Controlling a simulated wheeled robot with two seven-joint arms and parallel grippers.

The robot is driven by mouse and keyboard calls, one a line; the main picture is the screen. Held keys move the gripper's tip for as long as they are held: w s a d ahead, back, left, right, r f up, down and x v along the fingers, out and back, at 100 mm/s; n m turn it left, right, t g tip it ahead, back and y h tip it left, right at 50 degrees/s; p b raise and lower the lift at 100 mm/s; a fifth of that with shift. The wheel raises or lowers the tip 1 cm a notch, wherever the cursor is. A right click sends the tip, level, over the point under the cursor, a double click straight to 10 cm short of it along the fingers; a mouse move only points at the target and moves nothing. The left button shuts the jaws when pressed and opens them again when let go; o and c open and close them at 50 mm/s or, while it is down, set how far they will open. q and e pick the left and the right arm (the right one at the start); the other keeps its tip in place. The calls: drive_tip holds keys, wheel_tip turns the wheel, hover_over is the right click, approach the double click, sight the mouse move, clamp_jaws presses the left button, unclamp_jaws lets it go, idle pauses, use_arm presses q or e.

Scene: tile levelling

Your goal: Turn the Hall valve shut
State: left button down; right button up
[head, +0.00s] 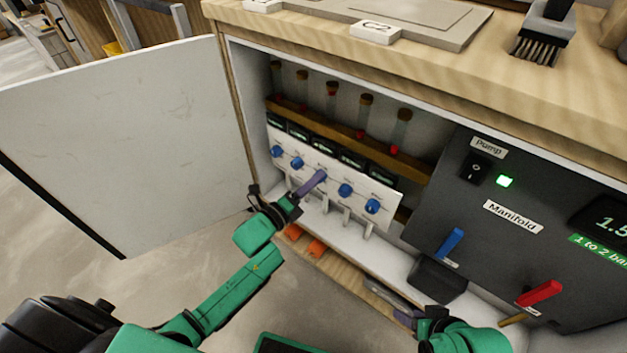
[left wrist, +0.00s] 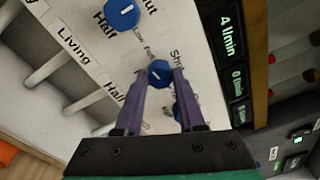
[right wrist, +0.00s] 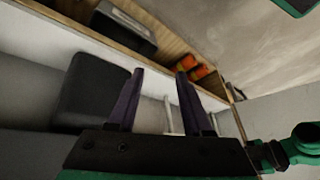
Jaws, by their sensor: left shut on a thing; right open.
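A white panel (head: 332,192) in the open cabinet carries a row of blue valve knobs. My left gripper (head: 318,176) is at the middle knob, which it hides in the head view. In the left wrist view my left gripper (left wrist: 162,76) is shut on a blue knob (left wrist: 160,73), one finger on each side. The label Hall (left wrist: 116,91) is printed beside this knob, and Living (left wrist: 74,46) is beside the neighbouring knob (left wrist: 122,13). My right gripper (head: 405,318) is low in front of the cabinet. It is open and empty in the right wrist view (right wrist: 160,75).
A dark manifold box (head: 480,215) with a blue lever (head: 449,243) and a red lever (head: 540,293) is at the right. The white cabinet door (head: 125,140) stands open at the left. Sight tubes (head: 366,113) stand above the panel. Orange pieces (head: 316,247) lie below.

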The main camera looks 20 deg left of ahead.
drive_tip(key=s+d+r+g+h+p, duration=0.2)
drive_tip(key=s+d+r+g, duration=0.1)
drive_tip(key=s+d+r, duration=0.15)
drive_tip(key=s+d+f+m+p, duration=0.1)
drive_tip(key=s+d+f+p, duration=0.15)
drive_tip(key=f+p, duration=0.95)
use_arm(q)
drive_tip(key=m+b, duration=0.4)
drive_tip(key=m, duration=0.5)
drive_tip(key=m+y+b, duration=0.1)
drive_tip(key=m+b, duration=0.3)
drive_tip(key=m, duration=0.6)
drive_tip(key=shift+s+y+b, duration=0.1)
drive_tip(key=shift+y+b, duration=0.2)
drive_tip(key=shift+b, duration=0.05)
use_arm(e)
drive_tip(key=w+r, duration=0.1)
drive_tip(key=w, duration=0.1)
drive_tip(key=w+a+r, duration=0.1)
drive_tip(key=r, duration=0.1)
drive_tip(key=shift+w+a+r, duration=0.1)
drive_tip(key=shift+w+r, duration=0.1)
drive_tip(key=shift+w, duration=0.2)
idle(0.5)
